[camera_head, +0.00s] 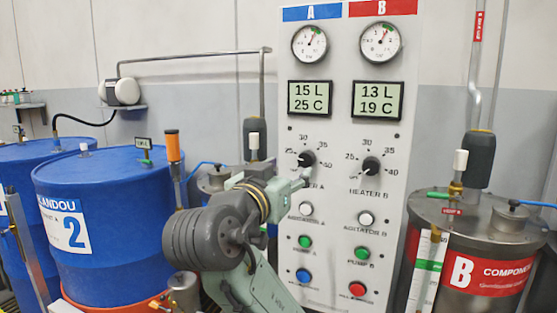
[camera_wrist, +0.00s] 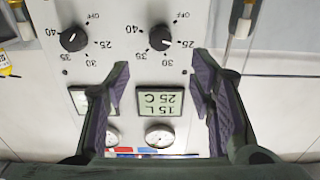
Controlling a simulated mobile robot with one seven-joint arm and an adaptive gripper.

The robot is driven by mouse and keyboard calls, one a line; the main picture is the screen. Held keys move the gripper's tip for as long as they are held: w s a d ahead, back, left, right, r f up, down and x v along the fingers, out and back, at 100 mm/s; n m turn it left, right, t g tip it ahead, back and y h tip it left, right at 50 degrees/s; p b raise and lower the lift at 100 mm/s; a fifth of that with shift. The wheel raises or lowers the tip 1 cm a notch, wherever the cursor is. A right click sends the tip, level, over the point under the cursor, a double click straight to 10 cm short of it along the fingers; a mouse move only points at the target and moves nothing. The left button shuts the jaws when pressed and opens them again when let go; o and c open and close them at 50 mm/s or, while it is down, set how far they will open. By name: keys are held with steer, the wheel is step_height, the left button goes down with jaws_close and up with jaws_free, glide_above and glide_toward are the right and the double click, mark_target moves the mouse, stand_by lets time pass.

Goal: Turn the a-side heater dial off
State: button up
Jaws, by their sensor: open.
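The a-side heater dial (camera_head: 306,159) is a black knob on the white panel, under the A display; its white mark points toward 25. In the wrist view, which is upside down, this dial (camera_wrist: 160,38) lies beyond the fingertips, roughly midway between them across the picture. My gripper (camera_wrist: 160,64) is open and empty, with its fingers apart in front of the panel. In the head view my gripper (camera_head: 297,182) is just below the dial and covers part of the HEATER A label. I see no contact with the dial in the wrist view.
The B heater dial (camera_head: 371,166) is to the right on the same panel (camera_head: 335,65). Buttons sit below, including a white agitator A button (camera_head: 305,208) near my arm. Blue drums (camera_head: 105,205) stand left, a grey B drum (camera_head: 478,250) right.

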mark_target(305, 159)
steer(key=p+x, duration=0.2)
steer(key=x, duration=0.7)
steer(key=shift+w+d+f+p, duration=0.1)
steer(key=shift+w+d+p, duration=0.15)
steer(key=shift+w, duration=0.3)
steer(key=shift+c, duration=0.4)
steer(key=c, duration=1.1)
